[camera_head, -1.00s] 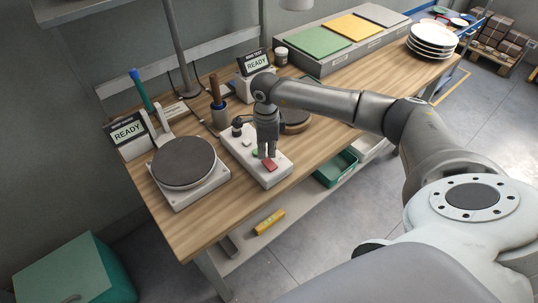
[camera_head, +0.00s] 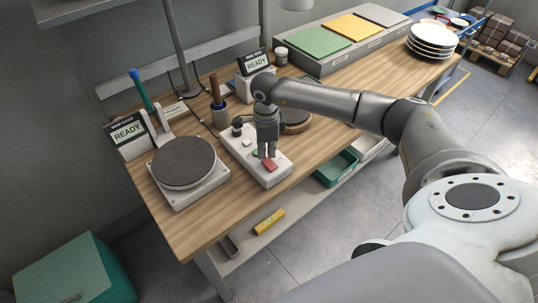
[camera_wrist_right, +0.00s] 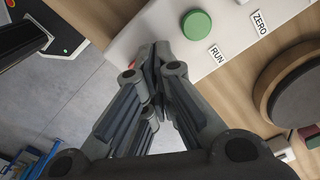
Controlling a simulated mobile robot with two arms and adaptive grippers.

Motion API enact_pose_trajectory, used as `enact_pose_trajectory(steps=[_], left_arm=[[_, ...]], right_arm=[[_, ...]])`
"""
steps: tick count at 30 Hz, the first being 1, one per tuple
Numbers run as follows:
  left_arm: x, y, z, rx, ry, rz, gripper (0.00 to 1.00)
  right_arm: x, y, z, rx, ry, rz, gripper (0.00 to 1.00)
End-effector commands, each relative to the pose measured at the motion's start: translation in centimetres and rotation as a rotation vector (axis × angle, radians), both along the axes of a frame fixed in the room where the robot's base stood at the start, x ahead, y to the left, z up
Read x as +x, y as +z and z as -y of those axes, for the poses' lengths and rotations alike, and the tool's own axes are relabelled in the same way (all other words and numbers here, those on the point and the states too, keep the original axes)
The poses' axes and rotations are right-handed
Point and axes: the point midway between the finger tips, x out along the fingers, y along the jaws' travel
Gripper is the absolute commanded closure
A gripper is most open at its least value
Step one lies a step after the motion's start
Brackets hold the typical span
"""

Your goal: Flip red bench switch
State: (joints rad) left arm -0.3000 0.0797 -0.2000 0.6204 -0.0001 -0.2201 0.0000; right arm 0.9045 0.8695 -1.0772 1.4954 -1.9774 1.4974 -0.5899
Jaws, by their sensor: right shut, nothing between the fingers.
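The red switch (camera_head: 270,165) sits at the near end of a white control box (camera_head: 277,178) on the wooden bench. My right gripper (camera_head: 268,154) is shut and empty, pointing down over the box, right at the red switch; I cannot tell whether it touches. My left gripper is not in view.
A round dark plate on a scale (camera_head: 184,162) stands left of the box. Two READY displays stand behind. White plates (camera_head: 433,40) are stacked at the far right. A green bin (camera_head: 337,168) sits below the bench.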

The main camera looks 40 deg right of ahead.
Motion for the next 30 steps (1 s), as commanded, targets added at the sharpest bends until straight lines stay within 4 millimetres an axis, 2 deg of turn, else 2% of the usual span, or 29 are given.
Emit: enact_pose_trajectory(steps=[30], left_arm=[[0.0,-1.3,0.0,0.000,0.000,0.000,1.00]], right_arm=[[0.0,-1.4,0.0,0.000,0.000,0.000,1.00]])
